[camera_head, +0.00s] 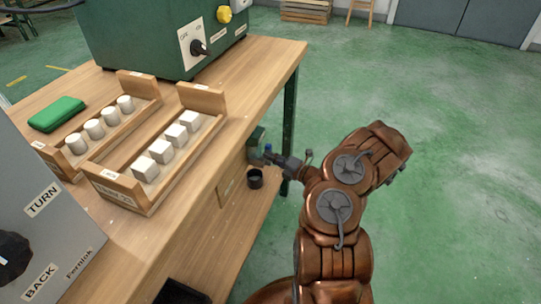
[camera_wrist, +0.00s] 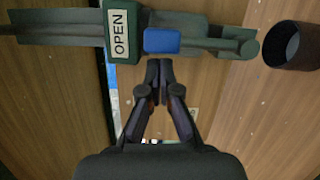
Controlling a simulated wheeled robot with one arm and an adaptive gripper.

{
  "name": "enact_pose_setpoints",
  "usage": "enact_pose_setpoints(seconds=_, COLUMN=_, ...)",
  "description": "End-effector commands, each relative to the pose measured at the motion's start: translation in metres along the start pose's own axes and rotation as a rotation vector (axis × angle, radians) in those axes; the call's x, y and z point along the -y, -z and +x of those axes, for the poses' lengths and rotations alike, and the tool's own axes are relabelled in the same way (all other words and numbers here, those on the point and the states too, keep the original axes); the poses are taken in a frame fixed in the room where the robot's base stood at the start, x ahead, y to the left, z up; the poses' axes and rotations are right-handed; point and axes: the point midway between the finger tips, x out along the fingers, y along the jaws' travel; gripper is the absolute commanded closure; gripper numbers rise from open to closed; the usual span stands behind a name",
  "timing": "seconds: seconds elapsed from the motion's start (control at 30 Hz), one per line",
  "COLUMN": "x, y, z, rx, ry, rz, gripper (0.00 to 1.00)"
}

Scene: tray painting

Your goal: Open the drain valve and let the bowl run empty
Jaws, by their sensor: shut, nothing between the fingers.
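The drain valve shows in the wrist view as a green body with an OPEN label (camera_wrist: 119,34) and a blue handle (camera_wrist: 162,41) beside it on a grey-green pipe. In the head view the blue handle (camera_head: 268,148) is small at the table's right side. My gripper (camera_wrist: 159,64) is shut and empty, its fingertips close to the blue handle's lower edge; I cannot tell whether they touch. It also shows in the head view (camera_head: 273,157). A dark cup (camera_wrist: 293,46) is near the pipe's right end; it also shows in the head view (camera_head: 255,179). I cannot identify the bowl.
The wooden table (camera_head: 262,70) carries two racks with white cylinders (camera_head: 94,128) and white cubes (camera_head: 161,151), a green case (camera_head: 56,114) and a green machine (camera_head: 130,40). A grey TURN/BACK panel (camera_head: 60,240) is front left. The green floor at right is clear.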

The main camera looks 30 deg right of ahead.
Motion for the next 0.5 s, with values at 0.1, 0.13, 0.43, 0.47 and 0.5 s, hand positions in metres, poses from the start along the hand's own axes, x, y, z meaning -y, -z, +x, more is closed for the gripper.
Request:
enact_pose_setpoints(seconds=0.1, x=-0.004, y=0.015, z=-0.001, rx=0.0, ry=-0.002, rz=0.006, gripper=1.0)
enact_pose_setpoints(seconds=0.13, x=-0.005, y=0.019, z=-0.001, rx=0.0, ry=-0.001, rz=0.008, gripper=1.0)
enact_pose_setpoints(seconds=0.43, x=-0.006, y=0.032, z=-0.039, rx=-0.002, ry=0.001, rz=0.002, gripper=1.0)
enact_pose_setpoints(seconds=0.47, x=-0.006, y=0.032, z=-0.044, rx=-0.002, ry=0.001, rz=0.003, gripper=1.0)
enact_pose_setpoints(seconds=0.5, x=-0.006, y=0.033, z=-0.05, rx=-0.004, ry=0.001, rz=0.003, gripper=1.0)
